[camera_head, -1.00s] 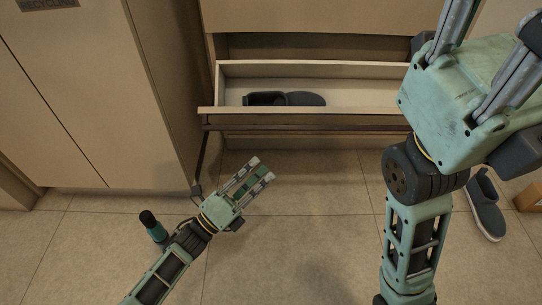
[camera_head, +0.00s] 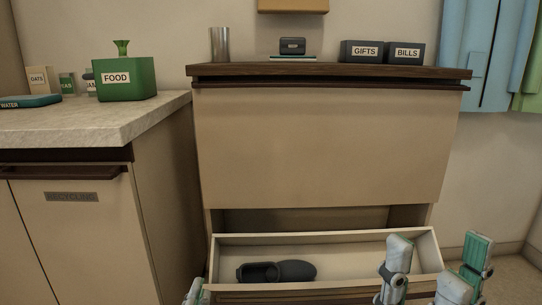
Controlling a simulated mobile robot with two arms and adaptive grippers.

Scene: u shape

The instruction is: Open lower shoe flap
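The shoe cabinet (camera_head: 320,140) has a closed upper flap and a lower shoe flap (camera_head: 330,240) below it. The lower flap stands open, tilted out, with its pale inner compartment showing. A dark grey shoe (camera_head: 290,270) and a second dark shoe (camera_head: 258,272) lie in its left part.
A counter (camera_head: 90,120) over a recycling cupboard stands close at the left, with a green FOOD box (camera_head: 126,79) on it. GIFTS (camera_head: 362,52) and BILLS (camera_head: 406,53) boxes stand on the cabinet top. Clothes (camera_head: 480,50) hang at the right. Some floor is clear at lower right.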

